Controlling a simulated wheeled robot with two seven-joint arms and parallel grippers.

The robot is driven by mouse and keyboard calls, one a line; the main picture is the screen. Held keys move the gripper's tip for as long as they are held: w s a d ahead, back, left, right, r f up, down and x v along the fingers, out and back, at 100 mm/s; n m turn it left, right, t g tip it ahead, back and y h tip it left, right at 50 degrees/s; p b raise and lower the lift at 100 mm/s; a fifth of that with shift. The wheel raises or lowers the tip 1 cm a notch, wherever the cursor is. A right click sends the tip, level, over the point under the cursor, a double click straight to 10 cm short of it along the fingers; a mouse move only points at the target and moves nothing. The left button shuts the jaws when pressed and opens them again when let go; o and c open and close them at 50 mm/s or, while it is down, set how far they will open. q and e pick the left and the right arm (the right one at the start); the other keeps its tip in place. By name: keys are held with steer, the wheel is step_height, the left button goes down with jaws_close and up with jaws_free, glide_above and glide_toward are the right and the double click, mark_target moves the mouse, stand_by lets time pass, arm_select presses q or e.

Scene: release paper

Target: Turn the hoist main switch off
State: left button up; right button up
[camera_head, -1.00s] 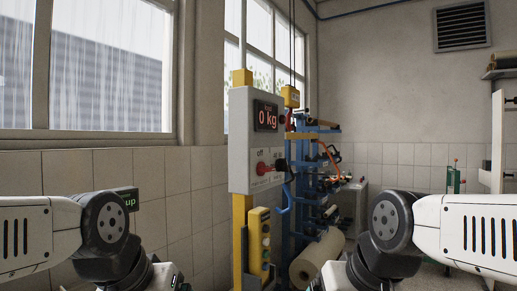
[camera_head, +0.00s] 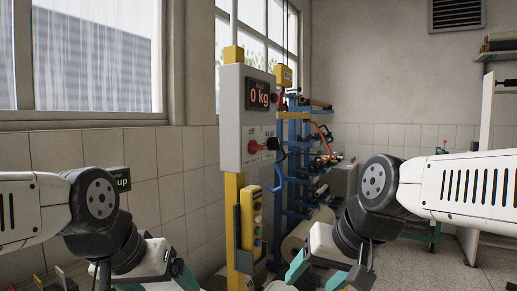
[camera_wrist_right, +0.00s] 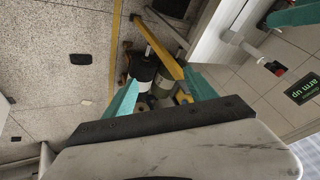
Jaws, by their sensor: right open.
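The hoist's grey control box (camera_head: 231,118) hangs on a yellow post in the middle of the head view. Its display reads 0 kg. Below the display is a red switch (camera_head: 256,146), under the left-hand "off" label; its exact angle is too small to tell. My right gripper (camera_head: 316,272) is low and to the right of the box, apart from it, with teal fingers spread and empty. Its fingers (camera_wrist_right: 162,93) also show apart in the right wrist view. My left gripper (camera_head: 156,284) is at the bottom left, its fingertips cut off by the frame edge.
A yellow pendant box with buttons (camera_head: 250,218) is on the post below the control box. A blue rack with rolls (camera_head: 296,160) stands behind it. A green-lettered "up" sign (camera_head: 121,180) is at the left. Tiled wall and windows run along the left.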

steer(key=w+a+r+m+g+y, duration=0.1)
steer(key=w+a+r+m+y, duration=0.25)
steer(key=m, duration=0.25)
steer(key=m+t+y, duration=0.5)
steer(key=m+y, duration=0.3)
steer(key=m, duration=1)
glide_toward(263, 146)
steer(key=x, duration=0.9)
steer(key=shift+w+a, duration=0.1)
steer(key=shift+w, duration=0.05)
steer(key=c, duration=1.4)
